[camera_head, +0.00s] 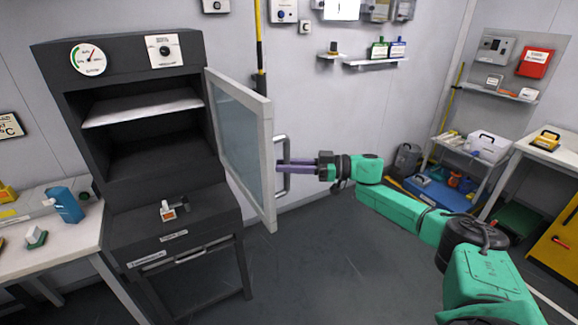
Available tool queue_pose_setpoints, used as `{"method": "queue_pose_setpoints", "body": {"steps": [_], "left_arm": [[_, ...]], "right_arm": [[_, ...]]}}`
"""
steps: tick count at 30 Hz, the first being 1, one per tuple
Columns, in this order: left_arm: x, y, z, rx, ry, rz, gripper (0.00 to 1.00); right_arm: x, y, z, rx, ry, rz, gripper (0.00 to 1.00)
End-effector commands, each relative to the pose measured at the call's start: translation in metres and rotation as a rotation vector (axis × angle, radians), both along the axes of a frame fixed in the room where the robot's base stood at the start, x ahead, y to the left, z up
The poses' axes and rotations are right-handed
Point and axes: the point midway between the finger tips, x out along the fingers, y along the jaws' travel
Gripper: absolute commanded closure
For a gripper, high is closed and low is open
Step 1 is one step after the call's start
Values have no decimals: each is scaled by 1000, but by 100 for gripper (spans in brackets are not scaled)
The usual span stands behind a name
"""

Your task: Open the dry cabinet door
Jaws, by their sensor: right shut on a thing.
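The dry cabinet (147,171) is a dark upright box on the left with a dial on its top panel and a pale shelf inside. Its glass-paned door (243,138) with a light frame stands swung open to the right, so the interior shows. A grey bar handle (283,148) sits on the door's outer side. My right gripper (284,166), on the green arm, is shut on the handle. Its purple fingers reach the handle from the right. My left gripper is not in view.
A white table (60,251) with small items, including a blue container (65,205), stands left of the cabinet. A shelf cart (470,158) and a white bench with a yellow cabinet (556,244) stand at the right. The grey floor (310,270) before the cabinet is clear.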

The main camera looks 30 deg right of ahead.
Motion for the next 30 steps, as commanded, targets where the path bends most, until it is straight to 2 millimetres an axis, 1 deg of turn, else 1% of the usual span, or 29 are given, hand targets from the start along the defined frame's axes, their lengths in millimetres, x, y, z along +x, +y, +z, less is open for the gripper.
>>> {"method": "queue_pose_setpoints", "body": {"steps": [2, 3, 4, 5, 14, 17, 20, 27, 30], "left_arm": [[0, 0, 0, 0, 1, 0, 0], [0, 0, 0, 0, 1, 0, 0], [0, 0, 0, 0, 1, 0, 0], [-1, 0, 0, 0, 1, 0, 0], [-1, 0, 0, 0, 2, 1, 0], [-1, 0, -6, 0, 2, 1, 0], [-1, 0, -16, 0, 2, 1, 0], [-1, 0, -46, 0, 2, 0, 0], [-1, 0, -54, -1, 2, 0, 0]], "right_arm": [[1, -1, 3, 3, -5, -3, 100], [1, -1, 3, 2, -5, -3, 66], [1, -1, 3, 2, -5, -3, 55], [1, -1, 3, 2, -5, -3, 48], [0, -1, 1, 1, -3, -1, 48], [-5, -8, -1, 0, -2, -3, 48], [-17, -24, -5, -2, -1, -4, 48], [-59, -82, -6, -3, -1, -6, 48], [-73, -101, -4, -2, -2, -5, 48]]}}
